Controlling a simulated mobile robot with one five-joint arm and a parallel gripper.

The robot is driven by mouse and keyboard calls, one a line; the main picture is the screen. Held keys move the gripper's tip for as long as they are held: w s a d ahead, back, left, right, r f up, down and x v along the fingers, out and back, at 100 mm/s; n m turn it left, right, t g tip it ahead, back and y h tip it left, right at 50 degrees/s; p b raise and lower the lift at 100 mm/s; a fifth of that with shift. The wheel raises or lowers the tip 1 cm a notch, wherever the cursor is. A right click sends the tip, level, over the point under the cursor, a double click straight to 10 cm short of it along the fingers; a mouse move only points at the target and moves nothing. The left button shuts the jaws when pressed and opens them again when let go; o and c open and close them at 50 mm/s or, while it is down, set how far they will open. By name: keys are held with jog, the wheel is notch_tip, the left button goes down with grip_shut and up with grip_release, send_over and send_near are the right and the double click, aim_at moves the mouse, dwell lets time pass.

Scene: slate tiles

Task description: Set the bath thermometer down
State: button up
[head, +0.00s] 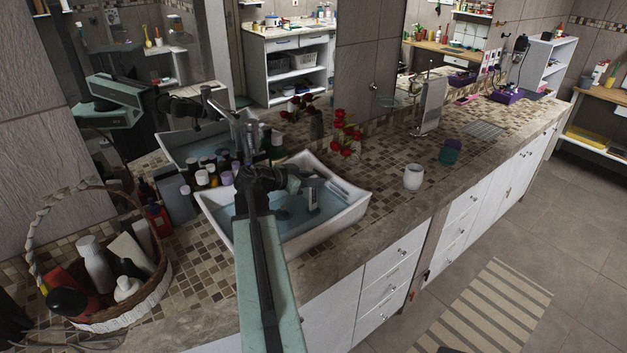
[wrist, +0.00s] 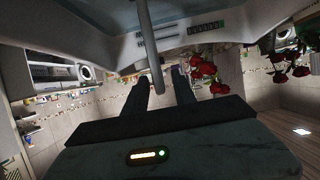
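My gripper (wrist: 160,82) reaches over the white basin (head: 357,208). In the wrist view its two dark fingers are apart, with light background showing between them. A slim pale grey rod, which looks like the bath thermometer (wrist: 150,45), runs from the top of that view to a rounded end between the fingers. I see a gap on each side of it. In the head view a pale upright piece (head: 313,201) shows just below the fingertips, inside the basin. Whether its lower end touches the basin or water is unclear.
Bottles (head: 202,178) crowd the basin's left side. A wicker basket (head: 150,290) of toiletries stands at far left. Red roses (head: 347,137) stand behind the basin; a white cup (head: 413,177) and a dark teal cup (head: 450,152) stand to its right. Tiled counter between basin and white cup is clear.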

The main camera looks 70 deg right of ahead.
jog(key=shift+r+p, duration=0.3)
jog(key=p+v, duration=0.4)
jog(key=v, duration=0.8)
